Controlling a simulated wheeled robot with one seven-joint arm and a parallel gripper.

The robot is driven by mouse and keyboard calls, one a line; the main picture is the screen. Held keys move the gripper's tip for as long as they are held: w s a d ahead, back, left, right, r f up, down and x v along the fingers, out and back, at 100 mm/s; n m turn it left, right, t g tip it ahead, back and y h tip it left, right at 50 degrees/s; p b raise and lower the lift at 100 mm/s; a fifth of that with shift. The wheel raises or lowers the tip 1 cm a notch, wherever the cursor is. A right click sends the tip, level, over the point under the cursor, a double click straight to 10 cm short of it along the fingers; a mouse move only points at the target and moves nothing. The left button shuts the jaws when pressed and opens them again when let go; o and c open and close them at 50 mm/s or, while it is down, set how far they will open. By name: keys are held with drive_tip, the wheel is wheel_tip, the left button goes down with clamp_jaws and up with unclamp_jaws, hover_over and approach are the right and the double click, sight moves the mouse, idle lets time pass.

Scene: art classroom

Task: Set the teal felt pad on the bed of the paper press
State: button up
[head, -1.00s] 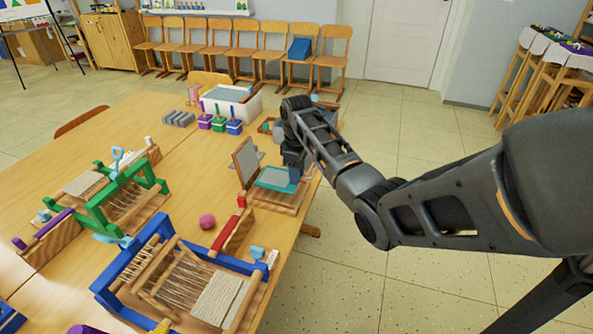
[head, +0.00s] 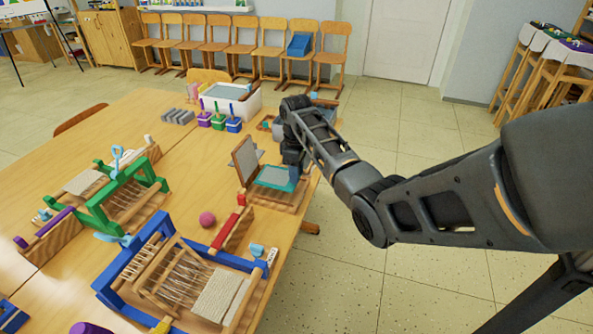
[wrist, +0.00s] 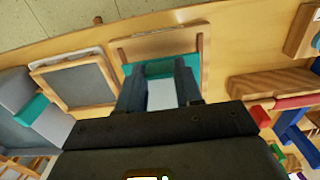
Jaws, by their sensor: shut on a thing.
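The teal felt pad (head: 273,186) is at the wooden bed (head: 287,204) of the paper press, with a pale area inside its teal border. My gripper (head: 292,180) is over the pad's right side, pointing down and shut on the pad. In the wrist view the pad (wrist: 160,68) shows between and beside my fingers (wrist: 160,85), in front of the wooden press frame (wrist: 150,45). The press's hinged plate (head: 245,160) stands raised at the left of the bed. I cannot tell whether the pad touches the bed.
A blue loom (head: 165,240), a green loom (head: 125,195) and a pink ball (head: 207,219) are to the left. The table's right edge is close to the press.

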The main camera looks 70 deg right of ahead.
drive_tip(key=shift+f, duration=0.25)
idle(0.4)
drive_tip(key=shift+f, duration=0.35)
drive_tip(key=shift+f, duration=0.2)
idle(1.2)
drive_tip(key=shift+f, duration=0.35)
drive_tip(key=shift+f+b, duration=0.45)
drive_tip(key=shift+f, duration=0.45)
idle(1.3)
idle(0.5)
drive_tip(key=o, duration=1.1)
drive_tip(key=shift+r, duration=0.1)
drive_tip(key=shift+r, duration=3.85)
